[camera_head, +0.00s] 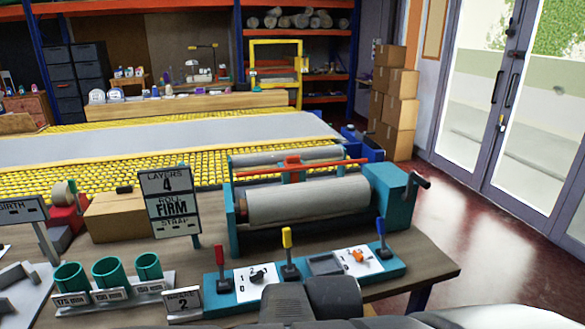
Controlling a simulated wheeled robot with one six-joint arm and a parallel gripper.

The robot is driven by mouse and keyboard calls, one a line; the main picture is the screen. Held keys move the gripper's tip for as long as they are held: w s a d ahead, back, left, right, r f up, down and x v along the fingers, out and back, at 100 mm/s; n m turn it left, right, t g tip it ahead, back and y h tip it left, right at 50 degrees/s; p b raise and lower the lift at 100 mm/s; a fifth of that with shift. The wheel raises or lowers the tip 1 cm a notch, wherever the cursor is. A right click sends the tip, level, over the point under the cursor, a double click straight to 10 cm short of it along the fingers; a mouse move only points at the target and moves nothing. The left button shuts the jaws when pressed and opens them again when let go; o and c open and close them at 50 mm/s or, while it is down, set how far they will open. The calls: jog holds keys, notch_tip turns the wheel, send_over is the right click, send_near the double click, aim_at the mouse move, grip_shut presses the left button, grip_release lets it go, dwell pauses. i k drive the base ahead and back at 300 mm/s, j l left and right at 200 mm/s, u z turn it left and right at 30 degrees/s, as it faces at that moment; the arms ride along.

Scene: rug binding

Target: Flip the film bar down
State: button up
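The teal roller machine (391,192) stands on the brown workbench, with a large grey roll (305,201) lying across it. A thin orange-red bar (330,165) runs lengthwise behind and above this roll, with a thicker red block (293,168) near its middle. This looks like the film bar, and it appears raised clear of the front roll. Dark grey rounded parts (335,296) at the bottom edge look like part of my arm. My gripper's fingers do not show, and nothing visible touches the bar.
A teal panel in front carries red (221,256), yellow (287,240) and blue (380,230) levers. Teal cups (110,271) and a cardboard box (115,216) are further left. A crank (419,181) sticks out right.

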aim_at(380, 223)
jog(key=i+l, duration=0.1)
jog(key=l, duration=0.35)
jog(key=i+l, duration=0.1)
jog(key=l, duration=0.3)
jog(key=i+l, duration=0.1)
jog(key=l, duration=0.35)
jog(key=i+l, duration=0.1)
jog(key=l, duration=0.3)
jog(key=i+l, duration=0.1)
jog(key=l, duration=0.35)
